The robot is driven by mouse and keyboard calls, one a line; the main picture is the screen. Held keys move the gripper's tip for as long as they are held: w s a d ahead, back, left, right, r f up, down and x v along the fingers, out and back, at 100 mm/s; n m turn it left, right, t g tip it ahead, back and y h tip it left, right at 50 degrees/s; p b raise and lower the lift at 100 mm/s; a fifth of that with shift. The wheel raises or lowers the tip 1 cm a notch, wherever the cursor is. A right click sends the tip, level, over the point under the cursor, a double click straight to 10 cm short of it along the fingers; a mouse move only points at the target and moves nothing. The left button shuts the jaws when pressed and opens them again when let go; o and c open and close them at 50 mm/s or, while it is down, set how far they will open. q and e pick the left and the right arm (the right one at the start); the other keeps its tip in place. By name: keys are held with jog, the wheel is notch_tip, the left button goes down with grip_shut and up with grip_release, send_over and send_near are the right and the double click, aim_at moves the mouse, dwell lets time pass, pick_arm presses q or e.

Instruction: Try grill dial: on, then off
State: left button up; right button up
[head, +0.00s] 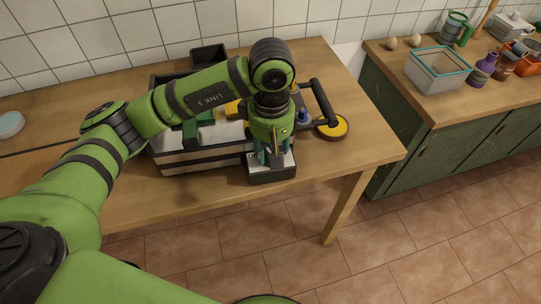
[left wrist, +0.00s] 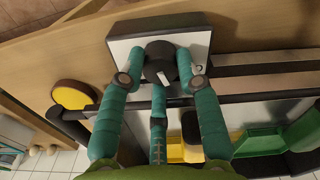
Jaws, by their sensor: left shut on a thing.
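The grill (head: 195,160) stands on the wooden table, a pale box with dark bands. Its control panel (head: 259,177) sticks out at the front right corner, dark with a pale face. In the left wrist view the panel's pale face (left wrist: 120,52) carries a black round dial (left wrist: 155,56) with a white mark on its lower part. My left gripper (head: 273,160) is over the panel, and its teal fingers (left wrist: 162,68) are closed around the dial. In the head view the fingers and arm hide the dial. My right gripper is in neither view.
A black handle (head: 322,104) and a yellow disc (head: 332,127) are right of the grill. A black bin (head: 208,54) stands behind it. A green cabinet (head: 440,150) with a grey container (head: 437,75) is further right. The table's front right is clear.

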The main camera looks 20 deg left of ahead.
pick_arm(q)
jog(key=shift+s+d+f+n+b, duration=0.2)
jog(key=shift+s+f+n+b, duration=0.1)
jog(key=shift+n+b, duration=0.5)
jog(key=o, duration=1.1)
jog(key=shift+r, duration=0.1)
jog(key=shift+o, duration=0.2)
jog(key=shift+s+d+r, duration=0.1)
jog(key=shift+w+r, duration=0.15)
jog(key=shift+w, duration=0.1)
jog(key=shift+w+r, duration=0.15)
jog(key=shift+r, duration=0.25)
jog(key=shift+s+r, duration=0.15)
jog(key=shift+r, duration=1.6)
jog(key=shift+s+r, duration=0.15)
jog(key=shift+r, duration=1.6)
